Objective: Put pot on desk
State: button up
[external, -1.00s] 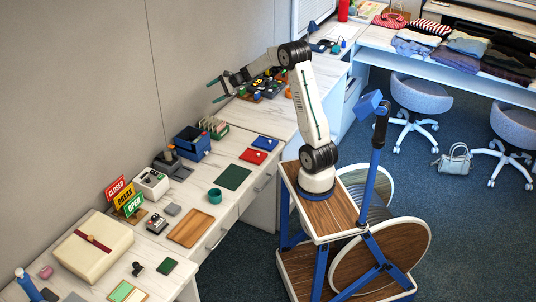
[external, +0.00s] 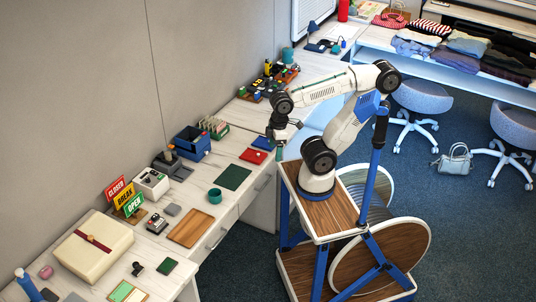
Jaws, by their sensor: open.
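A small teal round pot (external: 215,195) stands upright on the white desk (external: 205,212), between a brown wooden tray and a dark green mat. A second teal container (external: 287,54) stands at the back of the far desk section; I cannot tell whether it is also a pot. My gripper (external: 281,150) points down near the desk's front edge, right of the red and blue flat items. It is open and apart from both teal things. Its fingers are small in view, and I see nothing held.
A brown tray (external: 191,228), dark green mat (external: 235,177), blue bin (external: 192,142) and red item (external: 253,156) lie along the desk. Signs (external: 125,199) and a cream box (external: 93,245) stand nearer. Chairs (external: 421,96) and a bag (external: 455,160) are on the right.

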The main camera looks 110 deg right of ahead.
jog(key=shift+s+f+n, duration=0.1)
jog(key=shift+s+n, duration=0.2)
jog(key=shift+s, duration=0.1)
